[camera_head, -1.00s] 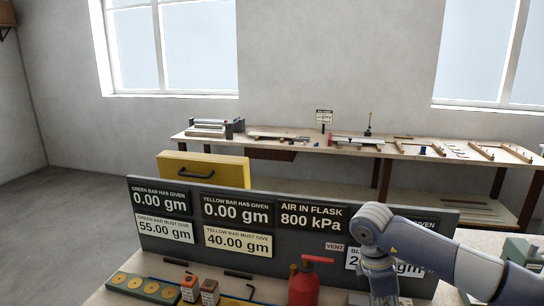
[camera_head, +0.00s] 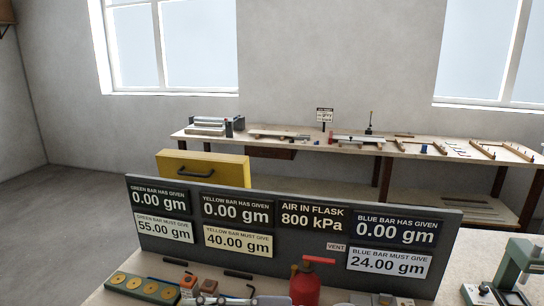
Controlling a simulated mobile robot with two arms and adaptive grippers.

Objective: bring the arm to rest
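Only a thin grey, jointed sliver of my own arm shows along the bottom edge, in front of the orange and brown blocks. It is cut off by the frame, and I cannot tell whether it includes the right gripper's fingers or whether they are open or shut. No held object is visible. My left gripper is not in view.
A red flask (camera_head: 305,289) stands before the board. A green block with brass discs (camera_head: 146,288) lies left, near an orange block (camera_head: 188,281). A green-grey device (camera_head: 512,270) stands right. A yellow case (camera_head: 205,168) and a back bench (camera_head: 350,147) are behind.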

